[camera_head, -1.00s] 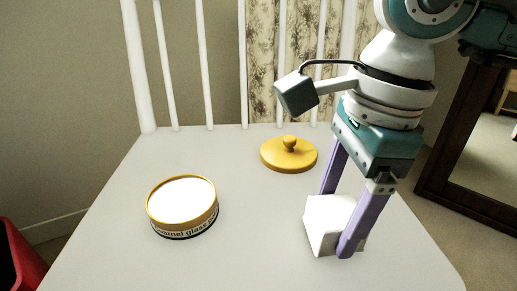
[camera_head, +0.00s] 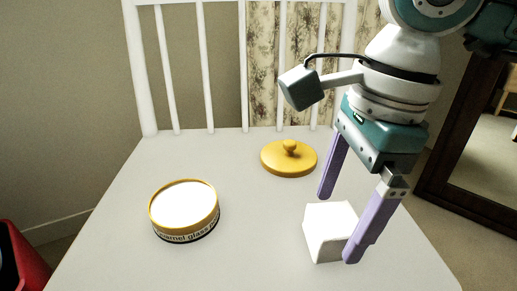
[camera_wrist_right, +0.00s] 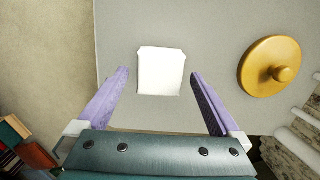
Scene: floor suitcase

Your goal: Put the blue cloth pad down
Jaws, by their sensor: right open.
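No blue cloth pad shows in either view. A white, blocky, pad-like thing (camera_head: 330,228) rests on the pale chair seat (camera_head: 255,240), near its right front part. It also shows in the right wrist view (camera_wrist_right: 161,72), lying just ahead of and between the fingers. My right gripper (camera_head: 337,228) is open, with its purple fingers apart on either side of the white thing. The finger on the near side overlaps it in the head view, so I cannot tell whether it touches. My left gripper is not in view.
A round tin (camera_head: 184,212) with a yellow rim stands left on the seat. A yellow knobbed lid (camera_head: 289,158) lies toward the back; the wrist view shows it right (camera_wrist_right: 270,67). White back bars (camera_head: 205,70) bound the rear. A red container (camera_head: 22,260) is lower left.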

